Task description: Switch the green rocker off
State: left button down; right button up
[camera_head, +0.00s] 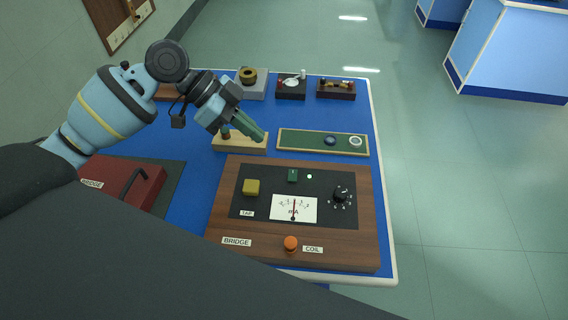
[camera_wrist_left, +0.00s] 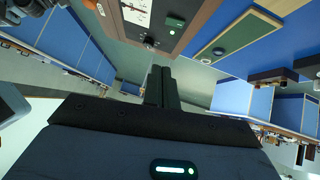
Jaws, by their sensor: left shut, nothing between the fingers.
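The green rocker (camera_head: 293,175) sits on the black panel of the wooden bridge box (camera_head: 223,215), near the panel's top edge. A small white light (camera_head: 309,176) shows just right of it. The green rocker also shows in the left wrist view (camera_wrist_left: 175,21), near the top. My left gripper (camera_head: 262,138) is shut and empty, above and behind the box, up and left of the rocker and apart from it. Its closed fingers also show in the left wrist view (camera_wrist_left: 161,76). My right gripper is not in view.
The panel also carries a yellow TAP button (camera_head: 251,187), a meter (camera_head: 293,208) and a black knob (camera_head: 341,193). An orange COIL knob (camera_head: 291,243) stands in front. A green tray (camera_head: 310,141) lies behind, and a red box (camera_head: 137,187) stands left.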

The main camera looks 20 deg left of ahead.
pick_arm(q)
send_over(288, 177)
notch_tip(288, 177, down, 7)
jog(key=shift+f+p, duration=0.1)
jog(key=shift+p, duration=0.2)
jog(key=shift+s+a+f, duration=0.1)
jog(key=shift+s+f, duration=0.05)
jog(key=shift+f, duration=0.45)
jog(key=shift+s+f, duration=0.1)
jog(key=shift+f, duration=0.45)
jog(key=shift+s+f, duration=0.1)
jog(key=shift+f, duration=0.65)
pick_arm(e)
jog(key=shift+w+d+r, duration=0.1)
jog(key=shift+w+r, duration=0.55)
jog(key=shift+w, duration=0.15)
